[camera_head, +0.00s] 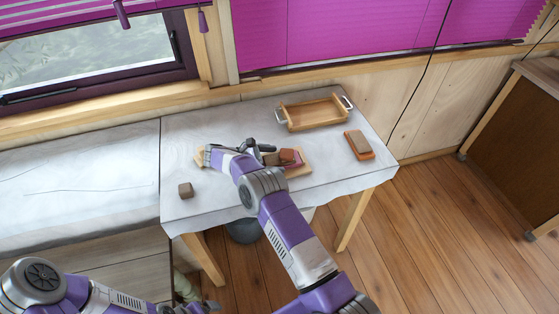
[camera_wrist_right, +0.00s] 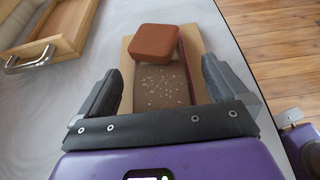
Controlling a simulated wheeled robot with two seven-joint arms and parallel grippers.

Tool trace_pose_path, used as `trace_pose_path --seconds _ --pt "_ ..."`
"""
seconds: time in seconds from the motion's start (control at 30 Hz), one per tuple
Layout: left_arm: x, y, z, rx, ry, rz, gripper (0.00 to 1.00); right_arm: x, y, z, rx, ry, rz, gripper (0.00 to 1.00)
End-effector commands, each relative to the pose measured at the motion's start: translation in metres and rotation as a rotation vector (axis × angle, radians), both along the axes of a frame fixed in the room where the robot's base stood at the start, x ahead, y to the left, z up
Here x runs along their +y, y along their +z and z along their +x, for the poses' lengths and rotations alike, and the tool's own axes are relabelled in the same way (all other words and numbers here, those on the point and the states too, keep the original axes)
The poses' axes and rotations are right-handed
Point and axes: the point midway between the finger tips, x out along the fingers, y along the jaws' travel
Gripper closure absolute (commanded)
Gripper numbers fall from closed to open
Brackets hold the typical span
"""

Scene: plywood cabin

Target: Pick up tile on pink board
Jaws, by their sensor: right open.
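A light wooden board with a pinkish top (camera_head: 300,170) lies on the white-covered table. In the right wrist view a dark pink strip (camera_wrist_right: 186,85) shows along its right side. On the board are a reddish-brown tile (camera_wrist_right: 153,39) and a brown tile with pale specks (camera_wrist_right: 160,86), nearer to me. In the head view the red tile (camera_head: 290,156) is beside the partly hidden brown tile. My right gripper (camera_wrist_right: 162,75) is open, its fingers on either side of the speckled tile; contact cannot be told. My left gripper (camera_head: 195,305) is low at the bottom edge, its fingers unclear.
A wooden tray with metal handles (camera_head: 312,112) stands at the back of the table. A brown block on an orange base (camera_head: 358,145) lies to the right. The table's front right is clear.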

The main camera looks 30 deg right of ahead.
Motion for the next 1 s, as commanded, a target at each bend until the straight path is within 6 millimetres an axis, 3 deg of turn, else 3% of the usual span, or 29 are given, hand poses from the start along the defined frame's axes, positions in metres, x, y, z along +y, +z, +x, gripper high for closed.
trace_pose_path --seconds 0.23,0.67,0.87,1.0 --pt "0.000 0.000 0.000 0.000 0.000 0.000 0.07 -0.001 -0.001 0.000 0.001 0.000 0.001 0.02" --pt "0.000 0.000 0.000 0.000 0.000 0.000 0.07 -0.001 -0.001 0.000 0.001 0.000 0.000 0.67" --pt "0.000 0.000 0.000 0.000 0.000 0.000 0.07 -0.001 0.001 0.000 -0.001 0.001 -0.002 0.67" --pt "0.000 0.001 0.000 0.000 0.000 0.000 0.07 -0.001 0.012 0.000 -0.003 0.002 -0.003 0.67"
